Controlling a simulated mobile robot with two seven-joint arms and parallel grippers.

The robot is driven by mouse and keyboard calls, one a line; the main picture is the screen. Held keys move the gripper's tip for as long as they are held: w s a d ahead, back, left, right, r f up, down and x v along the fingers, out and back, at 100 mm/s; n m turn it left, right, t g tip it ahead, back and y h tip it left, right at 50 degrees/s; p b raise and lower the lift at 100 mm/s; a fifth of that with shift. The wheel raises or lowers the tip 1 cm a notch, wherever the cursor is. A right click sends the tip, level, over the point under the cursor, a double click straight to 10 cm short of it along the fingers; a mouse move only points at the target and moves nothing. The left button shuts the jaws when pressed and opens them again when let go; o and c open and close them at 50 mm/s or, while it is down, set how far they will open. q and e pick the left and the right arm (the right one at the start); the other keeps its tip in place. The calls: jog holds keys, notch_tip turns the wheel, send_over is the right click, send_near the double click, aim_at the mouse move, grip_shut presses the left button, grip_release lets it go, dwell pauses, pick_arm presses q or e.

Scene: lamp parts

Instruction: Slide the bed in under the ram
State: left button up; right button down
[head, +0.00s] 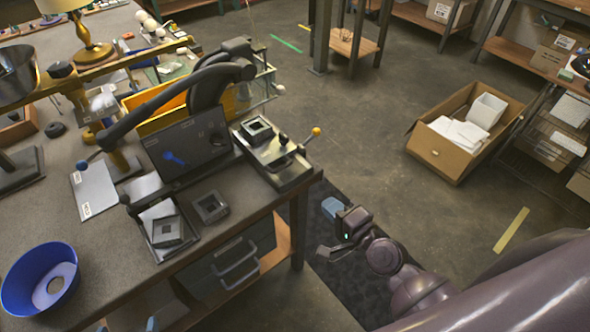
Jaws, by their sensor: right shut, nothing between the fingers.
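What looks like the bed (276,156) is a pale metal slide at the table's right edge. It carries a square dark fixture and a lever with a yellow knob. The press (212,80) has a curved black arm and stands behind and left of the bed; its ram is not clearly distinguishable. The bed appears to the right of the press. My right gripper (332,208) is shut and empty, over the floor beyond the table edge, below and right of the bed and apart from it. My left gripper is not in view.
A blue bowl (22,292) is at the table's lower left. A cardboard box (440,163) with white contents is on the floor at right. The floor between box and table is clear.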

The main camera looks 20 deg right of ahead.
aim_at(288, 166)
jog(key=x, duration=0.8)
jog(key=r+p+x, duration=0.1)
jog(key=x, duration=0.4)
jog(key=shift+w+a, duration=0.15)
jog(key=shift+w, duration=0.3)
jog(key=shift+x, duration=1.3)
jog(key=shift+r, duration=0.15)
jog(key=shift+s, duration=0.1)
